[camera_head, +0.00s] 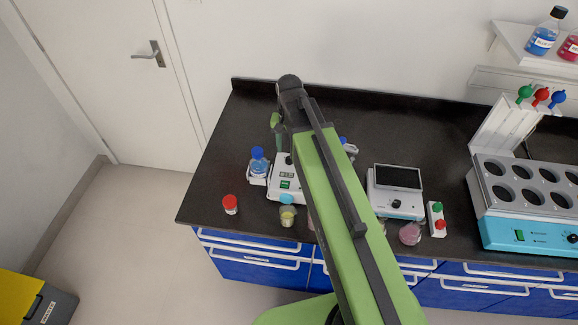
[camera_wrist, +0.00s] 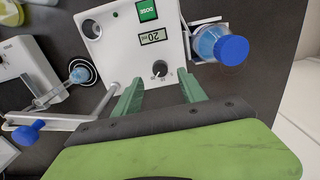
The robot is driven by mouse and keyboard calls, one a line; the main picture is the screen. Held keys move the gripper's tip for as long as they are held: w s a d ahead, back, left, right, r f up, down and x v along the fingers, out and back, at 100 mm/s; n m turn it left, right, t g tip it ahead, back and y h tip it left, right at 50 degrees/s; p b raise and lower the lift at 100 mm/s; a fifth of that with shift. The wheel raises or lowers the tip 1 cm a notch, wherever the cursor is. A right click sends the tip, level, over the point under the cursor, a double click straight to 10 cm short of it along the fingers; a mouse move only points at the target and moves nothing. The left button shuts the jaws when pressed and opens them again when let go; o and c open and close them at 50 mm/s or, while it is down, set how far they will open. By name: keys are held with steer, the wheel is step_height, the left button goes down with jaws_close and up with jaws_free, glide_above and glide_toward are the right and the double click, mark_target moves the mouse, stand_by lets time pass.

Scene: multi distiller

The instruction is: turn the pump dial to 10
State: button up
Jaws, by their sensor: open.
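The white pump (camera_wrist: 112,45) fills the upper middle of the wrist view. It has a green DOSE button (camera_wrist: 147,10), a small display (camera_wrist: 153,37) that appears upside down and seems to read 20 ml, and a small dark dial (camera_wrist: 159,68). My gripper (camera_wrist: 158,90) has its two green fingers spread apart, one on each side below the dial, with nothing between them. I cannot tell their height over the panel. In the head view the pump (camera_head: 284,190) is partly hidden by my arm.
A bottle with a blue cap (camera_wrist: 232,50) is right beside the pump in the wrist view. A thin rod and a clamp with a blue knob (camera_wrist: 28,132) are at left. In the head view a red-capped jar (camera_head: 230,205) and a yellow beaker (camera_head: 288,217) stand near the bench's front edge.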

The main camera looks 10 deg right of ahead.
mark_target(289, 159)
step_height(289, 159, down, 5)
steer(key=b, duration=0.3)
steer(key=shift+f+b, duration=0.1)
steer(key=shift+b, duration=0.25)
steer(key=shift+c, duration=0.3)
jaws_close()
